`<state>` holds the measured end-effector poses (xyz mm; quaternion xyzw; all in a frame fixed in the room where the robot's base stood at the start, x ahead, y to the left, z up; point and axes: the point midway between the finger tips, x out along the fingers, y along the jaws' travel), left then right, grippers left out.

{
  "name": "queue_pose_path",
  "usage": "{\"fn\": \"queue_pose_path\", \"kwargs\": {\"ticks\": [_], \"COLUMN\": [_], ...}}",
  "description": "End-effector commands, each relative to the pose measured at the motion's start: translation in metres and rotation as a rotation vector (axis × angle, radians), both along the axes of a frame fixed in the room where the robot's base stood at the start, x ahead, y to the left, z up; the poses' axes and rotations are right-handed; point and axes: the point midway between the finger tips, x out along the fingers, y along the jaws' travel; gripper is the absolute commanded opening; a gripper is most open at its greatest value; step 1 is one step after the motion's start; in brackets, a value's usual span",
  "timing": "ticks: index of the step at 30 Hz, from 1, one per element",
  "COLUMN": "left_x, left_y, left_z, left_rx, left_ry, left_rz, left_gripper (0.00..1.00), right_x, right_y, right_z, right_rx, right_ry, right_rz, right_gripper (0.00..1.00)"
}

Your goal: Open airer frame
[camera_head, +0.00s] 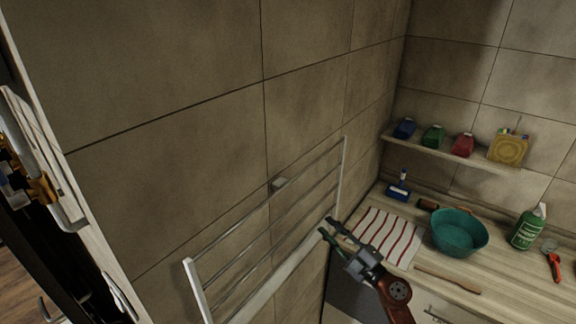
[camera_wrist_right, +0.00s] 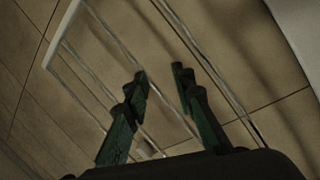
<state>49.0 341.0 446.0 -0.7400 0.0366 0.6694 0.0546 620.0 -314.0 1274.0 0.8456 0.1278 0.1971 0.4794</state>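The airer frame (camera_head: 192,277) is a pale metal rack with several thin rails, mounted along the tiled wall in the head view. Its side bars tilt out from the wall, and its lower-left end is cut off by the picture edge. My right gripper (camera_head: 327,227) is at the right end of its lower rail. In the right wrist view, the airer frame (camera_wrist_right: 62,34) lies behind the two dark green fingers of my right gripper (camera_wrist_right: 160,76). The fingers are apart with a clear gap. I cannot tell whether they touch a rail. My left gripper does not show.
Right of the frame, a wooden counter (camera_head: 520,284) bears a striped cloth (camera_head: 385,238), teal basin (camera_head: 458,234) and green bottle (camera_head: 527,228). A shelf (camera_head: 480,160) with small containers hangs above. A pale panel (camera_head: 70,200) stands at the left edge.

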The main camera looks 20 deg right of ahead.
Motion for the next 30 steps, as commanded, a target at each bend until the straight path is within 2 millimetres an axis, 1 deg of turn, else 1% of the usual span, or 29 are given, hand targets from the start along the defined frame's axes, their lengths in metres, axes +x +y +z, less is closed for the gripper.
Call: {"fn": "queue_pose_path", "kwargs": {"ticks": [1,2,3,6,9,12,14,24,30], "left_x": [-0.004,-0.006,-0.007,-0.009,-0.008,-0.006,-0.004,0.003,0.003], "left_y": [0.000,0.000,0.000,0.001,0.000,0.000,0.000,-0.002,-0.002], "left_z": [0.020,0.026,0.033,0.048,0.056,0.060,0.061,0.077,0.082], "left_rx": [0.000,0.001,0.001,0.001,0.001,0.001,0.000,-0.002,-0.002], "left_ry": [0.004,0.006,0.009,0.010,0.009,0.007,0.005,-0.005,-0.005], "left_rz": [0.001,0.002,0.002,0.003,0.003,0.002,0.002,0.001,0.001], "left_gripper": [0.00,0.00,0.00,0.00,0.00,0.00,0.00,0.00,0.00], "right_x": [-0.014,-0.023,-0.034,-0.061,-0.079,-0.086,-0.084,-0.045,-0.031], "right_y": [0.019,0.030,0.044,0.073,0.090,0.099,0.103,0.133,0.143], "right_z": [0.060,0.084,0.113,0.166,0.195,0.207,0.210,0.223,0.226], "right_rx": [-0.069,-0.106,-0.159,-0.269,-0.346,-0.380,-0.387,-0.385,-0.383], "right_ry": [-0.068,-0.100,-0.140,-0.218,-0.266,-0.288,-0.291,-0.291,-0.290], "right_rz": [0.035,0.053,0.071,0.103,0.114,0.116,0.116,0.116,0.115], "right_gripper": [0.23,0.23,0.23,0.23,0.23,0.23,0.23,0.23,0.23]}}
